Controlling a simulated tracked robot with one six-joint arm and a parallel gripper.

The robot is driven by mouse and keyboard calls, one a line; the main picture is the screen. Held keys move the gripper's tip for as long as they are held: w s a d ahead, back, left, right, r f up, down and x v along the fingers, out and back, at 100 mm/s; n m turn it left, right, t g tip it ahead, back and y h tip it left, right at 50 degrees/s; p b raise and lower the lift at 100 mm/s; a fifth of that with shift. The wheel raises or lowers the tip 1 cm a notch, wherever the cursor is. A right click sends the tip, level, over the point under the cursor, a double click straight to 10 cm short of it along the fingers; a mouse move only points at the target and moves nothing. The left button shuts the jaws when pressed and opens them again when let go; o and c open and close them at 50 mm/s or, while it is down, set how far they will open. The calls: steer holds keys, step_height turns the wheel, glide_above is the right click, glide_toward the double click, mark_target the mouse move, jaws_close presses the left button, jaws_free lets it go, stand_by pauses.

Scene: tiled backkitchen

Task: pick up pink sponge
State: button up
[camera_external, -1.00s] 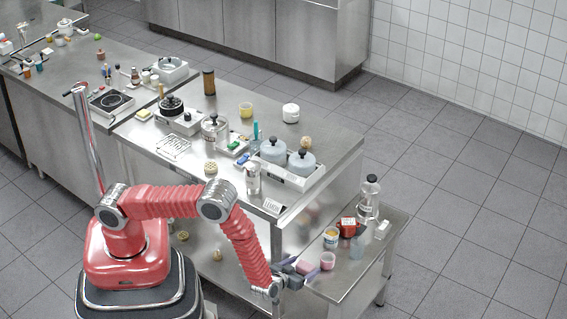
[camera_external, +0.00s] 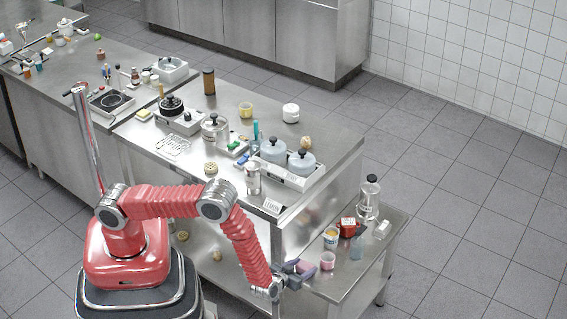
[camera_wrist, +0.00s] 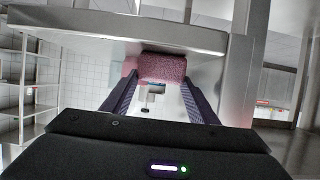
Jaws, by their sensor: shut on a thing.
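The pink sponge (camera_external: 304,267) is at the near end of the low steel side table (camera_external: 347,279). In the wrist view the sponge (camera_wrist: 162,68) is a speckled pink block between the tips of my two dark fingers. My gripper (camera_wrist: 160,84) is shut on it, one finger at each side. In the external view my gripper (camera_external: 299,268) reaches in from the left at the table's edge. Whether the sponge touches the table top cannot be told.
A small pink cup (camera_external: 327,261) stands just right of the sponge. The large steel counter (camera_external: 320,195) rises behind my forearm. The table's front right is clear.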

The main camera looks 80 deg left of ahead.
steer(key=shift+r, duration=0.1)
step_height(320, 180, up, 28)
stand_by(0.9)
stand_by(0.7)
